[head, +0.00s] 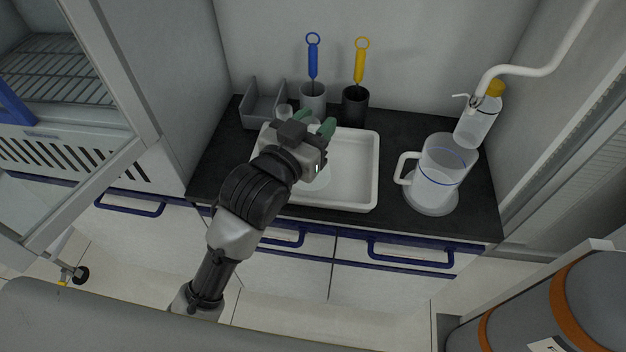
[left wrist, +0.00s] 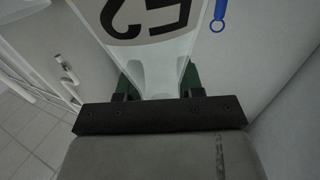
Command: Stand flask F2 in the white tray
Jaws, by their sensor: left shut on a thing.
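The white tray (head: 357,168) lies on the dark worktop, with its right part bare. My left gripper (head: 316,124) is over the tray's left and back part, its green fingers closed on the neck of flask F2. In the left wrist view, flask F2 (left wrist: 156,70) is clear, with a label reading F2 upside down, and its neck is between the green fingers. In the head view, the lower part of flask F2 (head: 318,181) shows below the gripper, within the tray's outline. I cannot tell whether its base touches the tray floor. My right gripper is not in view.
Behind the tray stand a grey bin (head: 262,108), a grey holder (head: 313,97) with a blue-handled tool and a black holder (head: 355,108) with a yellow-handled one. A clear jug (head: 437,175) and a yellow-capped bottle (head: 477,124) stand to the right, under a white pipe (head: 545,62).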

